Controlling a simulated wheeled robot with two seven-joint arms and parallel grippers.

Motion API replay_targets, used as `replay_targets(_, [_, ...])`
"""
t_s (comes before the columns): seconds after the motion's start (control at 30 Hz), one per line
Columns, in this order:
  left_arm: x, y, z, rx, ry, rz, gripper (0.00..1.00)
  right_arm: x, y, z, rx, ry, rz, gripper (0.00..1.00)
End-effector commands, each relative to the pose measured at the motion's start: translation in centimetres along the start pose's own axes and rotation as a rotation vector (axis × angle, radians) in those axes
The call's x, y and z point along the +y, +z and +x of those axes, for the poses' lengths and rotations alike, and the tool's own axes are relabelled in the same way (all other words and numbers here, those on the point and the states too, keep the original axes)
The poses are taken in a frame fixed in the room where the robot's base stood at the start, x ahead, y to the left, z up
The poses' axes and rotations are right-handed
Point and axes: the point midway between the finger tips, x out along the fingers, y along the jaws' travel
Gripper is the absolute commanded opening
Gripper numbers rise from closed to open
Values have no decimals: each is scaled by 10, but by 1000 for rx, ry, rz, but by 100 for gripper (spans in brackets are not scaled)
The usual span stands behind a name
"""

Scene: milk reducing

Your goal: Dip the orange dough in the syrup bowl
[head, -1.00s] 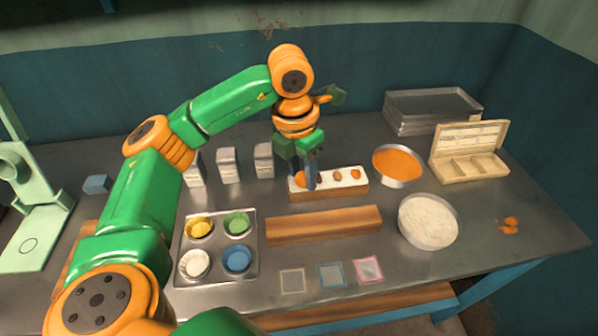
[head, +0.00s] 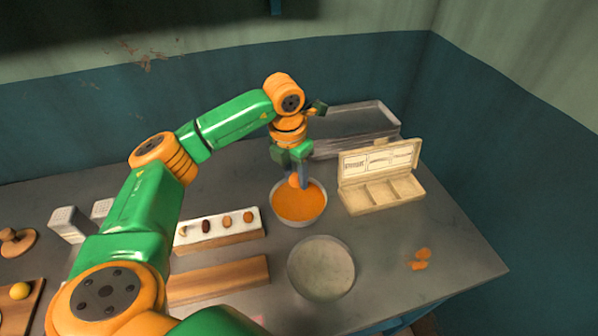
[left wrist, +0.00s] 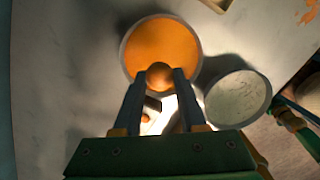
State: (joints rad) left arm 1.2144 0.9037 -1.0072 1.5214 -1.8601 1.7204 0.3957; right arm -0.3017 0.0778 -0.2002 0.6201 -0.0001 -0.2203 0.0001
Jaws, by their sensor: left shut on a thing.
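The orange dough (left wrist: 159,76) is a round ball between the two fingers of my left gripper (left wrist: 159,82) in the left wrist view. In the head view my left gripper (head: 298,184) is shut on the dough (head: 294,181) over the back part of the syrup bowl. The syrup bowl (head: 299,204) is a round metal bowl filled with orange syrup. In the left wrist view the syrup bowl (left wrist: 160,42) lies behind the dough. I cannot tell whether the dough touches the syrup. My right gripper is not in view.
A bowl of pale powder (head: 321,268) stands in front of the syrup bowl. A white-topped wooden rack (head: 218,232) with several small pieces is to its left. A divided box (head: 381,190) and stacked trays (head: 352,128) stand right and behind. Orange scraps (head: 419,260) lie at right.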

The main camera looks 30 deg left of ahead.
Motion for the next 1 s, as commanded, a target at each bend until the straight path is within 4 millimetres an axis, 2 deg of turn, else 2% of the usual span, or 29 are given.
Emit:
replay_targets(0.1, [0, -2, 17, 1, 0, 0, 0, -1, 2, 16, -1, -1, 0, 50])
replay_targets(0.7, [0, -10, 84, 1, 1, 0, 0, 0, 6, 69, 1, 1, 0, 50])
replay_targets(0.83, [0, -11, 91, 0, 0, 0, 0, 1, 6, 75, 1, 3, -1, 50])
replay_targets(1.0, [0, -11, 91, -1, 0, 0, 0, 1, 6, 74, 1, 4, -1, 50])
